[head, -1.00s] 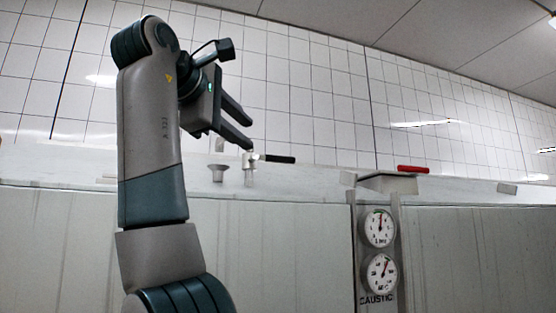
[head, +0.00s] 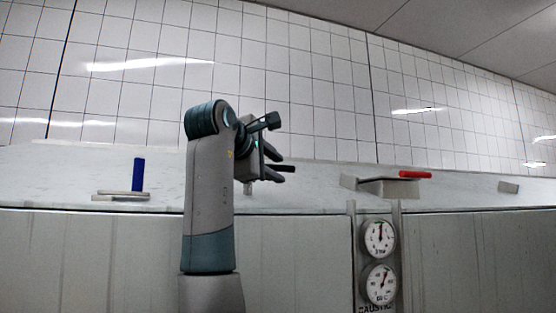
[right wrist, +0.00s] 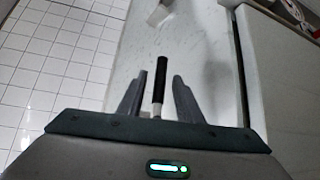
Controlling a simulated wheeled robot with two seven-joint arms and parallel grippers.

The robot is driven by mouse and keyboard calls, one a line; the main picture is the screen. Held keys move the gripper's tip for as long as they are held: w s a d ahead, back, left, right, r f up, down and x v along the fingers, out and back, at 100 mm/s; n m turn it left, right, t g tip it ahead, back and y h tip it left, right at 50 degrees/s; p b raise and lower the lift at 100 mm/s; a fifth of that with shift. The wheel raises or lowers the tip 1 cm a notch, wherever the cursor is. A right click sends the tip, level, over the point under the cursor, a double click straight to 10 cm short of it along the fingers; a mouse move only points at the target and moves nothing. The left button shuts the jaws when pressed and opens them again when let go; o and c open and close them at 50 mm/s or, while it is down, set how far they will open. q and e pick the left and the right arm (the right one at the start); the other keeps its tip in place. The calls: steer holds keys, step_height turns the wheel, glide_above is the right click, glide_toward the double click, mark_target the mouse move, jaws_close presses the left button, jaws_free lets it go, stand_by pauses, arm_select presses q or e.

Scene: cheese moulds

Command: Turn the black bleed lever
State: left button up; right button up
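The black bleed lever (right wrist: 160,80) shows in the right wrist view as a dark straight handle with a pale metal stem at its near end. It lies between the two fingers of my right gripper (right wrist: 156,90), which is open, with a gap visible on each side. In the head view the right gripper (head: 283,167) is at the lever's height, and only the dark end of the black lever (head: 288,169) shows by the fingers. Most of the lever's valve is hidden behind my arm. My left gripper is not in view.
A blue upright handle (head: 138,174) stands left on the pale ledge (head: 60,180). A red handle (head: 415,174) lies right, by a grey bracket (head: 390,187). Two round gauges, the upper (head: 379,238) and lower (head: 381,284), sit below, above a CAUSTIC label. The tiled wall is behind.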

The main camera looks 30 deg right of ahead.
steer(key=shift+x, duration=0.85)
jaws_close()
